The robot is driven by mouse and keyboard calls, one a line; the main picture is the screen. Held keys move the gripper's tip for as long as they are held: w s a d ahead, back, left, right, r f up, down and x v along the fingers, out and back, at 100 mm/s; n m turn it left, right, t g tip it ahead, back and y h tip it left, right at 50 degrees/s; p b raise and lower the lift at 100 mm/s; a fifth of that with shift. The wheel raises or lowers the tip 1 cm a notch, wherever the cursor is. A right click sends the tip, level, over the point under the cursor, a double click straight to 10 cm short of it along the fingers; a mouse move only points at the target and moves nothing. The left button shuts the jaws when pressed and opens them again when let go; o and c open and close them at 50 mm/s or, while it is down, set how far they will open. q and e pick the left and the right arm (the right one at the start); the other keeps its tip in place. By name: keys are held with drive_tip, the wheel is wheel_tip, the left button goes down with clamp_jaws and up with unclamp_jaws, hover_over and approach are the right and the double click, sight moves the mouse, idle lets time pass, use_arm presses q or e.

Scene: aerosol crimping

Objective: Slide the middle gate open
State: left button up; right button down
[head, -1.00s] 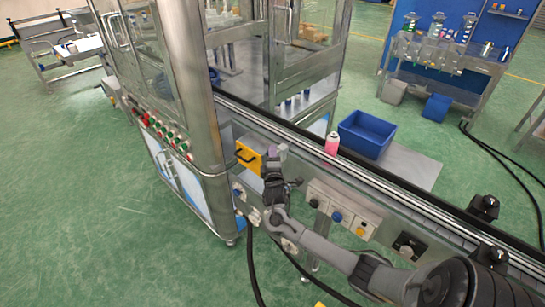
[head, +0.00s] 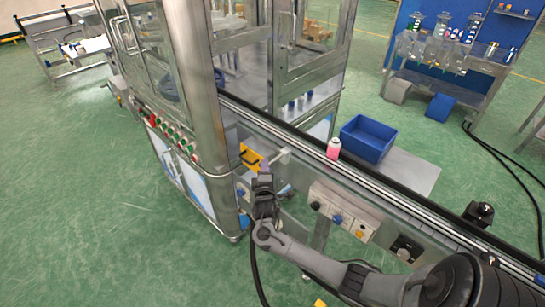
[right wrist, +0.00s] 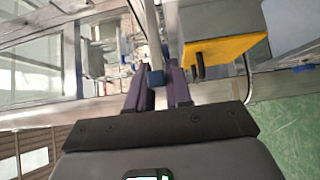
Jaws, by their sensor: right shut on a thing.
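The middle gate (head: 279,158) appears as a pale grey rod reaching from the near side of the conveyor toward my right gripper (head: 265,167). In the right wrist view, the purple fingers of my right gripper (right wrist: 156,88) are closed around a small blue end piece (right wrist: 155,77), with a pale rod (right wrist: 151,35) running beyond it. The gripper is shut on this end, just in front of the conveyor side. The exact contact is partly hidden by the fingers. My left gripper is in neither current view.
A pink can (head: 334,148) stands on the conveyor (head: 400,202). A blue bin (head: 367,138) lies behind; a button box (head: 341,212) is right.

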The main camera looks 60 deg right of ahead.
drive_tip(key=shift+w+a+r, duration=0.1)
drive_tip(key=shift+a, duration=0.2)
drive_tip(key=c, duration=1.4)
unclamp_jaws()
drive_tip(key=shift+o, duration=1.4)
drive_tip(key=shift+a, duration=0.2)
drive_tip(key=shift+d, duration=0.1)
drive_tip(key=p+v, duration=0.1)
drive_tip(key=v, duration=0.9)
drive_tip(key=shift+s+a, duration=0.25)
drive_tip(key=shift+a, duration=0.1)
